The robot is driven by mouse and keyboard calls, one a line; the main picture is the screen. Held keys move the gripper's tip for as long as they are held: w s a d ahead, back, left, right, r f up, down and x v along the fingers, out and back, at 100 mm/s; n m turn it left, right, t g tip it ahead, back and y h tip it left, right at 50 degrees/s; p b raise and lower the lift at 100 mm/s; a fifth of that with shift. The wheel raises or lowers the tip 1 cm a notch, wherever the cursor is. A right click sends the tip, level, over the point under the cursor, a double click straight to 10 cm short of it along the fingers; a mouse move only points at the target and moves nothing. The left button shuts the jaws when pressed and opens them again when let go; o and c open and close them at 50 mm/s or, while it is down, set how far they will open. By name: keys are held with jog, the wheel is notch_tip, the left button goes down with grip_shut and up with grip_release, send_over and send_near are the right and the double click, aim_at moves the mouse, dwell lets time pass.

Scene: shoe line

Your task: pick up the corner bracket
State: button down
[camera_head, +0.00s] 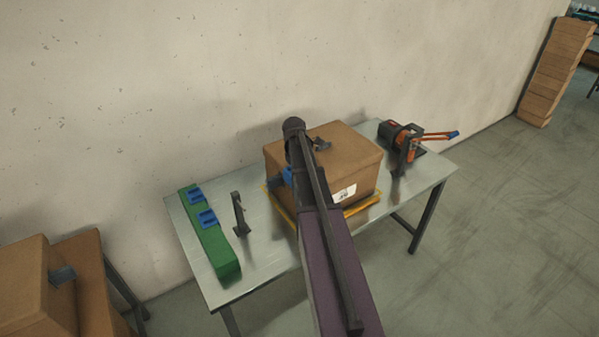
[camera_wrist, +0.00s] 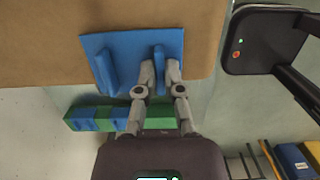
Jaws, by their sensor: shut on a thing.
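The corner bracket (camera_wrist: 122,48) appears to be the blue piece in the wrist view, a flat plate with two upright ribs. My gripper (camera_wrist: 160,68) is shut on its right rib, one finger on each side. Behind the plate is the brown cardboard box (camera_wrist: 40,40); I cannot tell whether they touch. In the head view, a blue part (camera_head: 287,177) shows beside my arm at the left side of the box (camera_head: 330,165). My arm hides most of the gripper there.
A green block (camera_head: 222,250) with blue pieces lies on the metal table's (camera_head: 265,262) left. A dark upright stand (camera_head: 239,213) is beside it. The box sits on a yellow-edged tray (camera_head: 362,207). An orange and black tool (camera_head: 400,140) stands right. More boxes (camera_head: 35,285) are lower left.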

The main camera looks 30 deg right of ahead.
jog(key=shift+r+p, duration=1.7)
jog(key=shift+r, duration=0.15)
jog(key=s+a, duration=0.3)
jog(key=s, duration=0.4)
jog(key=s+a, duration=0.3)
jog(key=s, duration=0.4)
jog(key=shift+s+a+r+p, duration=0.3)
jog(key=shift+a+r+p, duration=0.05)
jog(key=shift+r+p, duration=0.1)
jog(key=shift+w, duration=0.1)
